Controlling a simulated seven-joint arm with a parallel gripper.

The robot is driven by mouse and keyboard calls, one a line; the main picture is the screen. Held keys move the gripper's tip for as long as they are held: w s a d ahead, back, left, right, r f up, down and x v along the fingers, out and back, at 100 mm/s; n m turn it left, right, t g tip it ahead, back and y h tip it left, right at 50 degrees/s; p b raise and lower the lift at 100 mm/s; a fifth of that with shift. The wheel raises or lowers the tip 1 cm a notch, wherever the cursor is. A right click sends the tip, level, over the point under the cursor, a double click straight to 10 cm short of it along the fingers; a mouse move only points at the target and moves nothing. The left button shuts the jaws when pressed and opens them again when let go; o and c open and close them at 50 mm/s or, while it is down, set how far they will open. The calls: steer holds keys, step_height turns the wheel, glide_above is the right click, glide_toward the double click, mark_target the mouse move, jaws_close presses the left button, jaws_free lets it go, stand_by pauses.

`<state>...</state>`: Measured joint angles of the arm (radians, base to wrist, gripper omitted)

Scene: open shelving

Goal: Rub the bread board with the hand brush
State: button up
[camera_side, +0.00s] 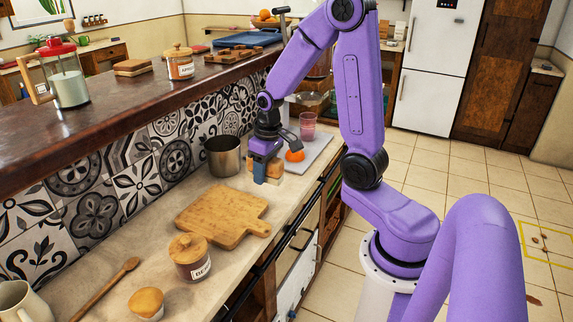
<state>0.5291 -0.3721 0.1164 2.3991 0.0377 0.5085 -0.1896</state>
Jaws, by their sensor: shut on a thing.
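The bread board (222,216), a flat wooden board with a short handle at its right, lies on the counter in the middle of the side view. My gripper (267,172) points down over the counter, beyond the board and up and to the right of it in the picture. It is shut on a tan block that appears to be the hand brush (277,166). The fingers hide part of the brush, and I cannot tell whether it touches the counter. The gripper is apart from the board.
A metal pot (222,157) stands left of my gripper. A grey tray (317,146), an orange fruit (294,155) and a pink glass (307,126) are to its right.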

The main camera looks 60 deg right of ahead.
mark_target(250, 207)
steer(key=shift+w+a+f, duration=0.45)
steer(key=shift+w+f, duration=0.1)
steer(key=shift+f, duration=0.75)
steer(key=shift+w+a+f, duration=0.4)
steer(key=shift+w+f, duration=0.15)
steer(key=shift+f, duration=0.75)
steer(key=shift+w+a+f, duration=0.45)
steer(key=shift+w+f, duration=0.1)
steer(key=shift+f, duration=0.75)
steer(key=shift+w+f, duration=0.4)
steer(key=shift+w, duration=0.25)
steer(key=shift+w+f, duration=0.15)
steer(key=shift+w, duration=0.6)
steer(key=shift+w+f, duration=0.15)
steer(key=shift+w, duration=0.6)
steer(key=shift+w+r, duration=0.2)
steer(key=shift+w, duration=2)
steer(key=shift+w+f, duration=0.3)
steer(key=shift+w, duration=0.6)
steer(key=shift+s+r, duration=0.1)
steer(key=shift+r, duration=0.1)
steer(key=shift+s, duration=0.35)
steer(key=shift+s+f, duration=0.15)
steer(key=shift+s, duration=4.55)
step_height(250, 207, up, 8)
steer(key=shift+f, duration=0.15)
